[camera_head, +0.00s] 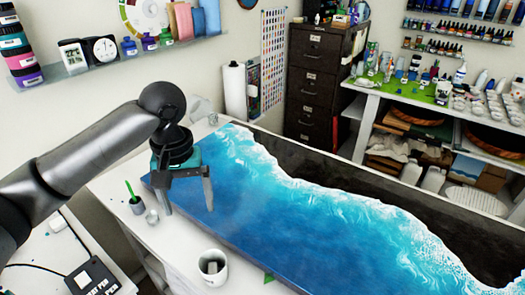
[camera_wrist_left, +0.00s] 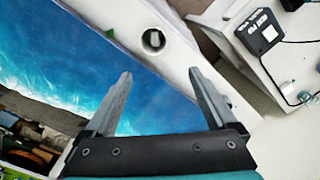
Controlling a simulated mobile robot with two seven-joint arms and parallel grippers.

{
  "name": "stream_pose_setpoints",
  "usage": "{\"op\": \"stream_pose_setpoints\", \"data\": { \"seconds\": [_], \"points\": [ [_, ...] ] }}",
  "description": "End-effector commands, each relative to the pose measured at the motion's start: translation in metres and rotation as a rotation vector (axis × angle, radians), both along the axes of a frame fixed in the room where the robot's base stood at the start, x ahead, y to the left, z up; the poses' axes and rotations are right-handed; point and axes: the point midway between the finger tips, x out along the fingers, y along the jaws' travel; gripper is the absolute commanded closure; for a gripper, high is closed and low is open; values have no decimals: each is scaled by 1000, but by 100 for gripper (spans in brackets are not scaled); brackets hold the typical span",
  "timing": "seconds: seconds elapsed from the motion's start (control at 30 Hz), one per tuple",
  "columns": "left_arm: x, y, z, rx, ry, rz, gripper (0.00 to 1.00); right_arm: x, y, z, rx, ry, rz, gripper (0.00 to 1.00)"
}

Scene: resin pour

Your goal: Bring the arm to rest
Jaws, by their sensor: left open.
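My left gripper (camera_head: 188,200) is open and empty, with its two fingers pointing down over the left end of the blue and white resin panel (camera_head: 330,235). In the left wrist view its fingers (camera_wrist_left: 162,88) are spread wide with nothing between them. The panel also shows there (camera_wrist_left: 70,50), to the left. A white cup (camera_head: 212,267) with a pale object inside stands at the table's near edge, apart from the gripper. It also shows in the left wrist view (camera_wrist_left: 153,41). My right gripper is in neither view.
A small grey cup with a green stick (camera_head: 136,203) and a small clear cup (camera_head: 152,216) stand left of the panel. A scale-like device (camera_head: 92,277) sits on a side table. A dark cabinet (camera_head: 314,85) and a crowded shelf (camera_head: 440,115) stand behind.

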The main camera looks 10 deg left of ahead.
Motion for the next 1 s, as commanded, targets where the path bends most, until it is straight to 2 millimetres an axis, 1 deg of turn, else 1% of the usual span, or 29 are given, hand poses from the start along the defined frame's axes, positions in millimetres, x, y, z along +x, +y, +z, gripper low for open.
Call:
{"op": "stream_pose_setpoints", "data": {
  "seconds": [0.07, 0.17, 0.27, 0.4, 0.6, 0.7, 0.87, 1.0],
  "points": [
    [0, -2, -2, -2, -1, -8, 9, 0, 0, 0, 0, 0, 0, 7],
    [-3, -12, -14, -11, -7, -55, 9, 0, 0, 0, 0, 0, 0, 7],
    [-9, -31, -34, -32, -27, -145, 9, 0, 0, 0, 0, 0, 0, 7],
    [-23, -65, -67, -75, -81, -294, 9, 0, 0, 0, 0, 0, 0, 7],
    [-48, -104, -101, -134, -175, -451, 9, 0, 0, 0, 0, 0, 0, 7],
    [-62, -118, -114, -153, -224, -501, 9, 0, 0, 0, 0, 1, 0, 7],
    [-86, -129, -129, -157, -293, -547, 9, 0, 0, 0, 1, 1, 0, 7],
    [-109, -125, -139, -124, -333, -557, 9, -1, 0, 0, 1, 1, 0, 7]
  ]
}}
